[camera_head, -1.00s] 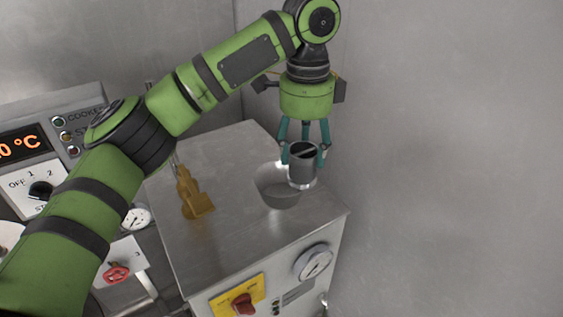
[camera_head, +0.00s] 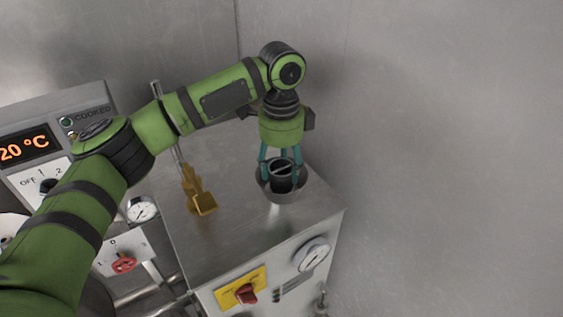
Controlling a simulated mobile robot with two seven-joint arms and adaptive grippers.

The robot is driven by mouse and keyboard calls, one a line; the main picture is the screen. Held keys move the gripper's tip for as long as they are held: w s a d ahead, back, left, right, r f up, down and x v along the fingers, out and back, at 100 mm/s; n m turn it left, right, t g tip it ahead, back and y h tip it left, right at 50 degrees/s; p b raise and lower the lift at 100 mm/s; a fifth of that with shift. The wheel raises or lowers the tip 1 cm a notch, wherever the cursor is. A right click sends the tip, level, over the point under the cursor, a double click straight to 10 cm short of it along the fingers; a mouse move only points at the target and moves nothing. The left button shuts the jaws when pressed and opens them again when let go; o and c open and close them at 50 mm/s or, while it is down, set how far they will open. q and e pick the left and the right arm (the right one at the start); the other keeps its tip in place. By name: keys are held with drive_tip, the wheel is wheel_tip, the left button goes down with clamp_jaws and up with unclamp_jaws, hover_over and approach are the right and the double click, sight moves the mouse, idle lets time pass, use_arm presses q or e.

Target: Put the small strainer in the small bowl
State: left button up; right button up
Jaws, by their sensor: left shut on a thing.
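The small strainer (camera_head: 282,180) is a dark grey metal cup with a bar across its top. My left gripper (camera_head: 281,170) is shut on it, with teal fingers around its rim, pointing down. The small bowl (camera_head: 285,197) is a round grey metal bowl at the back right of the steel machine top. The strainer is at the bowl's mouth, and its lower part sits inside the bowl's outline. I cannot tell whether it touches the bowl's bottom. My right gripper is not in view.
A brass-coloured tool (camera_head: 203,203) stands on the steel machine top (camera_head: 230,235), left of the bowl. A cooker panel with a temperature display (camera_head: 24,149) is at the left. Grey walls close off the back and right. The machine's front has a red knob (camera_head: 246,293) and a gauge (camera_head: 312,253).

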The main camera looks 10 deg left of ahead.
use_arm(q)
drive_tip(key=o, duration=1.2)
drive_tip(key=shift+f, duration=0.1)
wheel_tip(320, 180, up, 12)
drive_tip(key=b, duration=0.3)
